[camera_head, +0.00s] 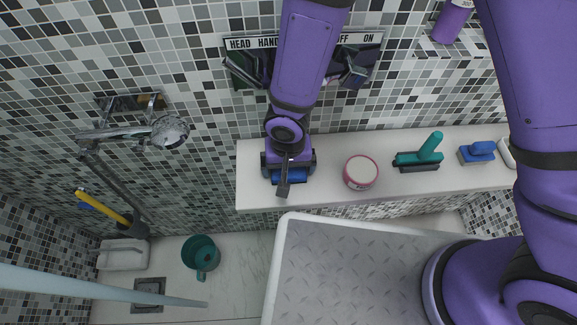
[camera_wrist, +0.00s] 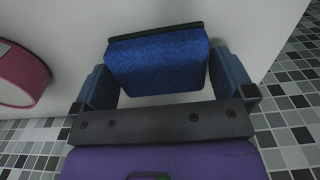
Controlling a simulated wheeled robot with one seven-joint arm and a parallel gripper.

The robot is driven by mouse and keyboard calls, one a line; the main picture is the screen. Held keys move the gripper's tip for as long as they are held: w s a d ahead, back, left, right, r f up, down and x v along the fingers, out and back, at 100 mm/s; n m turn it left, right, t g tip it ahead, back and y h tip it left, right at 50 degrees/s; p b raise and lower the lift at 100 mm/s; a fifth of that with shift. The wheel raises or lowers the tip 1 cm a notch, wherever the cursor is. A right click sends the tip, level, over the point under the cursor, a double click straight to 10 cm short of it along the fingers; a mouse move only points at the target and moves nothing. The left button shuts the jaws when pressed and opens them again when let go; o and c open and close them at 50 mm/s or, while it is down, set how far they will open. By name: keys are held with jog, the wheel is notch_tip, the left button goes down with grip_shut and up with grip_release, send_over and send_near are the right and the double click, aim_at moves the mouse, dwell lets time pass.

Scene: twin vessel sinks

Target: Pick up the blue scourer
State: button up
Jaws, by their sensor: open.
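The blue scourer (camera_wrist: 157,62) is a rough blue block with a dark green layer along its far edge. It lies on the white ledge, and in the head view (camera_head: 290,176) it is partly hidden by my gripper (camera_head: 288,163). In the wrist view my gripper (camera_wrist: 163,80) is open, with one finger on each side of the scourer. A narrow gap shows at the left finger; the right finger is very close to the scourer, and I cannot tell whether it touches.
A pink round tub (camera_head: 360,172) stands right of the scourer on the ledge (camera_head: 325,150). The tiled wall (camera_head: 200,60) rises behind. A teal mug (camera_head: 201,254) is at lower left.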

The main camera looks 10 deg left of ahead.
jog(key=shift+f, duration=0.3)
jog(key=c, duration=0.6)
jog(key=shift+r, duration=0.1)
notch_tip(320, 180, up, 10)
jog(key=shift+f, duration=0.1)
dwell(0.4)
